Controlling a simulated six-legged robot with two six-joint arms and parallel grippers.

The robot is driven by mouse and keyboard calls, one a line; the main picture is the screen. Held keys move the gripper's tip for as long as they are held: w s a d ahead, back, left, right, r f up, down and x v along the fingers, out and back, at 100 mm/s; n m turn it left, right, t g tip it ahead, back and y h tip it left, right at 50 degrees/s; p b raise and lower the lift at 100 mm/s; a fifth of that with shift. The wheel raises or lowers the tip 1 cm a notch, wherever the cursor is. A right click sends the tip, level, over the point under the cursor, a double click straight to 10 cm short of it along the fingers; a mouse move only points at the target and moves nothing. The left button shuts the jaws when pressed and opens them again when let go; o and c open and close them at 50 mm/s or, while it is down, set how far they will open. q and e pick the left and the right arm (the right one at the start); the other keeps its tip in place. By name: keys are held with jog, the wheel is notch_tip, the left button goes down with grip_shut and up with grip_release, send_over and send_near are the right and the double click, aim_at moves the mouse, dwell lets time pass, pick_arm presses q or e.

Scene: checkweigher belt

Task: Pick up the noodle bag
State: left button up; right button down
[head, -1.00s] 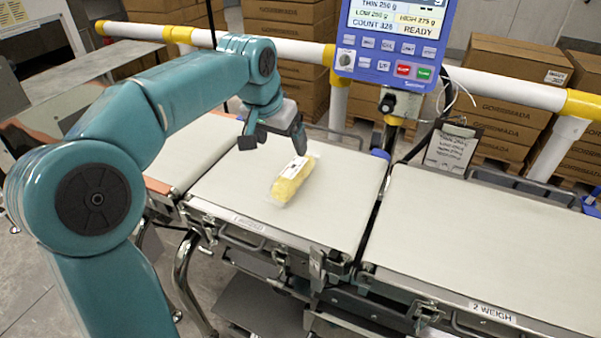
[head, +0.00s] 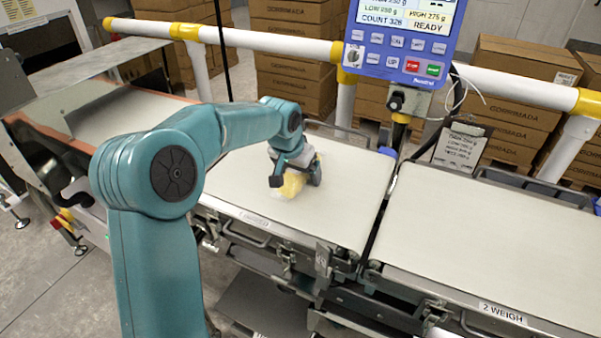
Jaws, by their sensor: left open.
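The noodle bag (head: 289,186), a clear pack with yellow contents, lies on the pale infeed belt (head: 340,205) in the head view. My left gripper (head: 295,181) is low over the bag, with its open fingers on either side of it. The gripper hides the bag's upper part. I cannot tell whether the fingers touch the bag. My right gripper is not in view.
The weigh belt (head: 500,240), labelled 2 WEIGH, is to the right across a narrow gap and is empty. A blue display unit (head: 401,40) stands behind the belts. A white and yellow rail (head: 270,45) runs behind, before stacked cartons (head: 500,120).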

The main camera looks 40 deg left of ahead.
pick_arm(q)
jog(key=c, duration=1.3)
